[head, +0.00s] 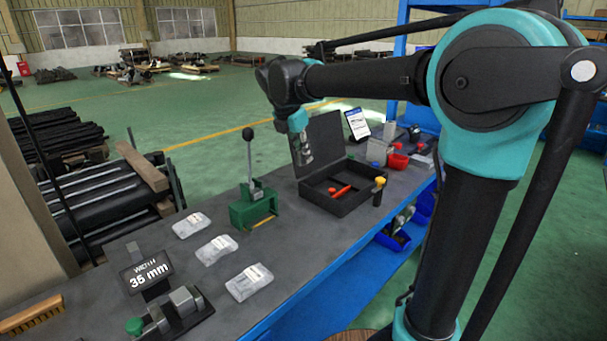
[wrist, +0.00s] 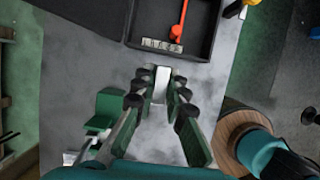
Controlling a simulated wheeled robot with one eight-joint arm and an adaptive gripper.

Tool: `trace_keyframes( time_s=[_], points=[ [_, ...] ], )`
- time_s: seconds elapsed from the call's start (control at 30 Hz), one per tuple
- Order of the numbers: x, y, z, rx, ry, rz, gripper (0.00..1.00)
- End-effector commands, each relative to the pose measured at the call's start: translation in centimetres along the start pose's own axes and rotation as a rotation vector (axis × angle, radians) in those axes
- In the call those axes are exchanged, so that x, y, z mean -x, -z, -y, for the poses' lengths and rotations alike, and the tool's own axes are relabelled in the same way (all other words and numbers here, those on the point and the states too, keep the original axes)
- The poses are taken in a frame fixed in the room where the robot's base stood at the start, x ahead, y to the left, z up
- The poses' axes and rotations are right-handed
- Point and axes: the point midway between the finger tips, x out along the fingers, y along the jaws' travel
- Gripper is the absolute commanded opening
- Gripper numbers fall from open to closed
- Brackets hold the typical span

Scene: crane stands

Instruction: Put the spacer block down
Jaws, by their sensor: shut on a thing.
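My gripper (wrist: 161,88) is shut on the spacer block (wrist: 161,82), a small pale block between its fingertips in the wrist view. The block is above the grey bench, just on the near side of the open black case (wrist: 130,35). In the head view my gripper (head: 303,152) hangs in front of the case's raised lid; the block cannot be made out there. A row of small metal blocks (wrist: 161,46) lies in the case near its front edge, beside a red tool (wrist: 181,20). A sign (head: 146,272) on the bench reads "WIDTH 35 mm".
A green lever press (head: 253,208) stands left of the case. Three clear bags, one of them nearest (head: 249,282), lie on the bench. A metal fixture with a green knob (head: 170,315) and a brush (head: 30,316) are at the near end.

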Motion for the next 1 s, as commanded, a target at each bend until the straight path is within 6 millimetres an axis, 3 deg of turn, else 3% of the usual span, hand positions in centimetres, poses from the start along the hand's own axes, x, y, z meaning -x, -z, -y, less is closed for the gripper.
trace_keyframes(
  time_s=[0.1, 0.3, 0.87, 1.0],
  points=[
    [1.6, -0.7, 0.0, 0.000, 0.000, 0.000, 0.00],
    [2.7, -1.1, 0.0, 0.000, 0.000, 0.000, 0.00],
    [3.1, -1.3, 0.0, 0.000, 0.000, 0.000, 0.00],
    [2.2, -0.9, 0.0, 0.000, 0.000, 0.000, 0.00]
  ],
)
